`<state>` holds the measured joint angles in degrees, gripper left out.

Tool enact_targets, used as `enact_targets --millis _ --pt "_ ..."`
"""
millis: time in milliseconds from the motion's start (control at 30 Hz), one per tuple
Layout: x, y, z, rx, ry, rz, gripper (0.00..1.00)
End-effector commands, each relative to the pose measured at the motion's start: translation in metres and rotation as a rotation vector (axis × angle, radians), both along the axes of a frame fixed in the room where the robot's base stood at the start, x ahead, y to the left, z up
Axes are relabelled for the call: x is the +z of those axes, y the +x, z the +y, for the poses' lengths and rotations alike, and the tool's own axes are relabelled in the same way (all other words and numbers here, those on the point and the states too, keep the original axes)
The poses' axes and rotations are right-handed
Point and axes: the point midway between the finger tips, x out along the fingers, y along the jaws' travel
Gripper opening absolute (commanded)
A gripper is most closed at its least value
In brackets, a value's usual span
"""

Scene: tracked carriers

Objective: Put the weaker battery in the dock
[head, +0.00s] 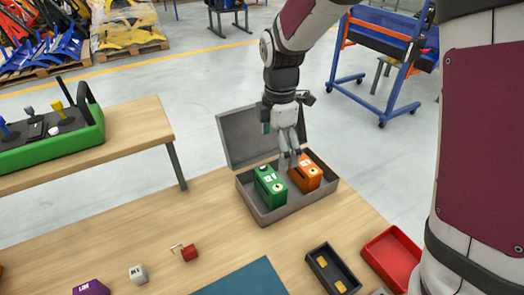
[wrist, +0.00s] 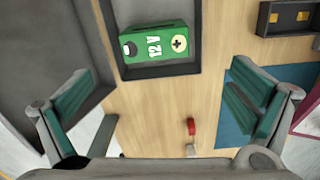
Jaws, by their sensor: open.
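An open grey case (head: 268,219) stands on the wooden table with its lid (head: 245,135) raised. A green battery (head: 270,187) and an orange battery (head: 306,173) sit side by side in it. The green one reads "12 V" with a plus mark in the wrist view (wrist: 156,46); the orange one's label is too small to read and it is out of the wrist view. My gripper (head: 289,160) is above the case, near the tops of both batteries. Its fingers are spread and empty in the wrist view (wrist: 165,108). A black tray with two gold contacts (head: 322,272), apparently the dock, is at the front right.
A red tray (head: 392,258) stands right of the black tray. A blue mat (head: 245,280), a small red object (head: 189,252), a white block (head: 138,274) and a purple block (head: 91,287) are in front. The raised lid stands close behind my gripper. A green control box (head: 50,140) is on another table.

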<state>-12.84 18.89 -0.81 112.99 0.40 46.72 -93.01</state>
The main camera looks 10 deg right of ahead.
Motion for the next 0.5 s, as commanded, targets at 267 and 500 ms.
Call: enact_targets --millis 267,500 --pt "-0.032 0.012 0.01 0.137 -0.007 0.027 1.0" --pt "-0.075 0.011 0.01 0.138 -0.009 0.028 1.0"
